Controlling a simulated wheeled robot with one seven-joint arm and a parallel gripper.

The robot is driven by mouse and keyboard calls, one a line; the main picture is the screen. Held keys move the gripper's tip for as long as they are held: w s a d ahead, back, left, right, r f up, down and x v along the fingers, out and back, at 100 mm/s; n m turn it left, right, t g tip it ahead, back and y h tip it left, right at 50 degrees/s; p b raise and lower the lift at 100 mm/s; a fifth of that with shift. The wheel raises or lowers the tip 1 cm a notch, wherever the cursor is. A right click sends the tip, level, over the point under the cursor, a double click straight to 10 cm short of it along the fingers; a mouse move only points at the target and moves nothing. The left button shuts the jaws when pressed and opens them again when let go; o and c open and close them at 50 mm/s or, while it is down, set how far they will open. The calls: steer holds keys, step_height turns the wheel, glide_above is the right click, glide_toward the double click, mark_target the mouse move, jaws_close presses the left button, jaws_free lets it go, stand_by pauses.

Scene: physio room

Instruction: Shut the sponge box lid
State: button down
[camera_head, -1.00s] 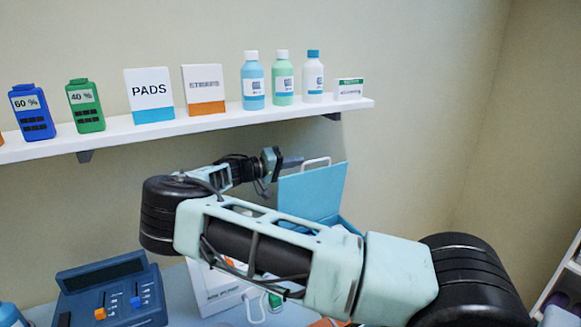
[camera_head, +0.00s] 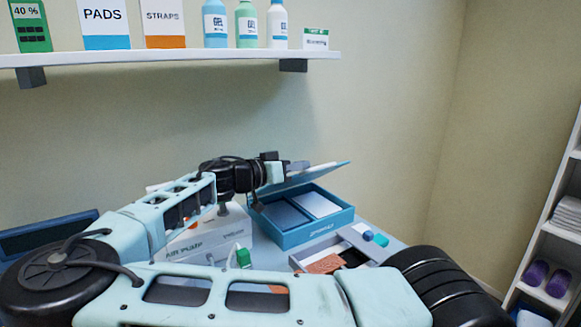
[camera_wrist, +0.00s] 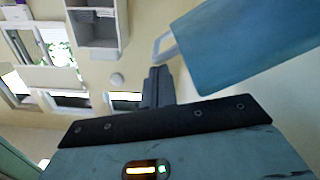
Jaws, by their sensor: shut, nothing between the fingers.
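The sponge box (camera_head: 317,238) is a blue box on the table in the head view, with a grey-blue pad and a white pad inside. Its blue lid (camera_head: 325,174) is raised and tilted over the back of the box, so the box is open. My gripper (camera_head: 300,165) is shut and empty at the left part of the lid's upper edge. In the wrist view the lid (camera_wrist: 245,45) fills the upper right, with a pale handle loop (camera_wrist: 164,47) just beyond my shut fingers (camera_wrist: 158,85). Whether the fingers touch the lid, I cannot tell.
An open tray (camera_head: 345,252) with small items stands right in front of the sponge box. A white air pump carton (camera_head: 205,245) is to its left. A wall shelf (camera_head: 170,58) with bottles and cartons runs above. My own arm crosses the foreground.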

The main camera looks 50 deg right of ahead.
steer(key=shift+s+a+f+m+b, duration=0.15)
steer(key=shift+s+f+m+b, duration=0.1)
steer(key=shift+s+f+b, duration=0.25)
steer(key=shift+s+a+f+m+b, duration=0.1)
steer(key=shift+s+f+m+b, duration=0.15)
steer(key=shift+f, duration=0.3)
